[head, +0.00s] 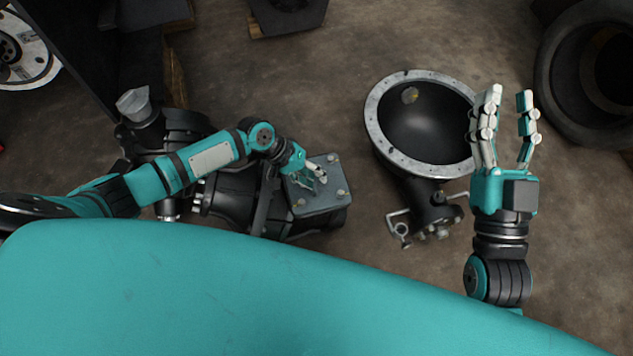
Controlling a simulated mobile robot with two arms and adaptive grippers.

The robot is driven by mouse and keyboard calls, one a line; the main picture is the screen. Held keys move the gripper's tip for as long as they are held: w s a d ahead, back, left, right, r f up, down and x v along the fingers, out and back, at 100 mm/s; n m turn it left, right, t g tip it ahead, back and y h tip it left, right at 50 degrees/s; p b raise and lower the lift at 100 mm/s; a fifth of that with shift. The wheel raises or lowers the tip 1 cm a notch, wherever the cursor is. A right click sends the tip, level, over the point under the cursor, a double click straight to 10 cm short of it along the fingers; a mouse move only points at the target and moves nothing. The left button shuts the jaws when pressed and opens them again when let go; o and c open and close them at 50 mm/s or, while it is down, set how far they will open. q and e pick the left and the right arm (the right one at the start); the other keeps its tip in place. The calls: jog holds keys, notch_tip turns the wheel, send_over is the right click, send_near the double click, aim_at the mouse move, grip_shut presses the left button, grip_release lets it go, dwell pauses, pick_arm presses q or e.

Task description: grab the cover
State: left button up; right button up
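A grey square plate with bolts at its corners (318,203), which looks like the cover, sits on top of a dark machine part left of centre. My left gripper (316,180) is over the middle of this plate, with its fingers pointing down at it. The fingers are small and partly hidden by the hand, so I cannot tell whether they grip anything. My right gripper (508,95) is open and empty, with its fingers pointing up the picture, at the right edge of the bell-shaped housing.
The black bell-shaped housing with a grey rim (377,128) stands right of the plate. A large tyre (560,75) lies at the upper right, and a white wheel hub (32,55) is at the upper left. A dark block (290,18) is at the top. The brown floor between is clear.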

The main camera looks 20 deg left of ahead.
pick_arm(q)
grip_shut()
jog(key=shift+w+r, duration=0.1)
dwell(0.4)
jog(key=shift+r, duration=0.15)
